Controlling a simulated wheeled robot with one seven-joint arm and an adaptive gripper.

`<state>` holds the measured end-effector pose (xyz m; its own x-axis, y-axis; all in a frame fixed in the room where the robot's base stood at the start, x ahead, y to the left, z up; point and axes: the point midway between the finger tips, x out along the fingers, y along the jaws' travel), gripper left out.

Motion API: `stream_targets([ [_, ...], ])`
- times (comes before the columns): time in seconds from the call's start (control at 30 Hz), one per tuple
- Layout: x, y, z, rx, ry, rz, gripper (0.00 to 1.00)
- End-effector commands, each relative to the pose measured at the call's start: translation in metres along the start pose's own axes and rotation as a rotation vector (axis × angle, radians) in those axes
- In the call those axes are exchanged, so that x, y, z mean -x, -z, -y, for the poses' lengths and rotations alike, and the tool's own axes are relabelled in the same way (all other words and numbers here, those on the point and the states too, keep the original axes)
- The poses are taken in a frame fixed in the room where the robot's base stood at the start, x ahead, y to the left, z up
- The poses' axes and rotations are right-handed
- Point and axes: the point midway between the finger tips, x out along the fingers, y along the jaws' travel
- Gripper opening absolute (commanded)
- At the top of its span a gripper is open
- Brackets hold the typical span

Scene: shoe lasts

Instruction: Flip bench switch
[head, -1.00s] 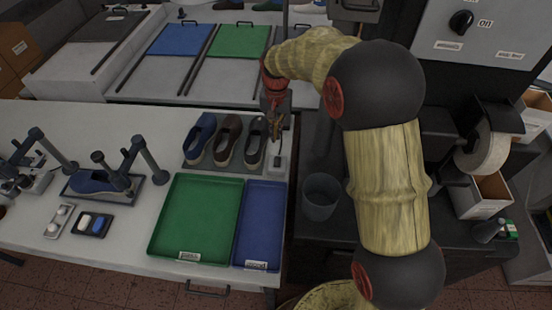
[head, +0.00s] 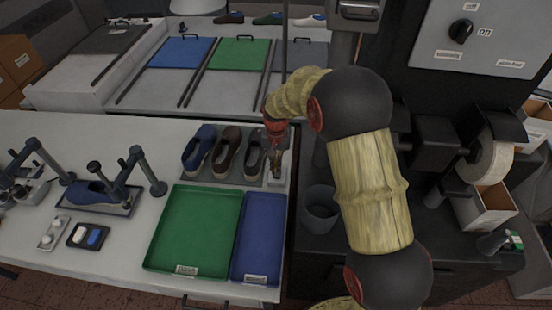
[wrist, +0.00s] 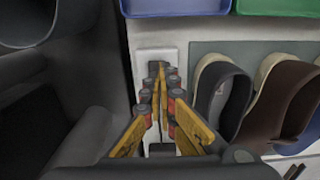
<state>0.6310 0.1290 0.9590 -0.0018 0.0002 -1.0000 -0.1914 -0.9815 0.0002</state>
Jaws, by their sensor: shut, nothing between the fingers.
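The bench switch is a white box (wrist: 143,57) with a dark part on top, at the right edge of the white bench (head: 120,135). In the head view it shows beside the shoes, largely covered by my gripper (head: 275,172). In the wrist view my gripper (wrist: 158,72) has its yellow fingers closed together, with nothing between them. The fingertips are over the dark part of the switch and hide much of it. I cannot tell whether they touch it or which way the switch is set.
Several shoes (head: 228,152) stand on a grey mat close beside the switch. A green tray (head: 195,230) and a blue tray (head: 262,235) lie in front. A dark bin (head: 320,210) stands right of the bench. A control panel with a knob (head: 461,30) is at upper right.

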Motion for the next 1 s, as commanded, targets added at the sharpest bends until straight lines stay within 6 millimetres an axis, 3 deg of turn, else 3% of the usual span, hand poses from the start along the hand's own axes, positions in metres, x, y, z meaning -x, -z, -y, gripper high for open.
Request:
stream_targets([
  [0.2,-0.021,0.000,0.000,0.000,0.000,0.000,0.00],
  [0.67,-0.025,-0.001,0.000,0.000,0.000,-0.005,0.00],
  [1.0,-0.036,-0.006,0.000,0.001,0.000,-0.105,0.00],
])
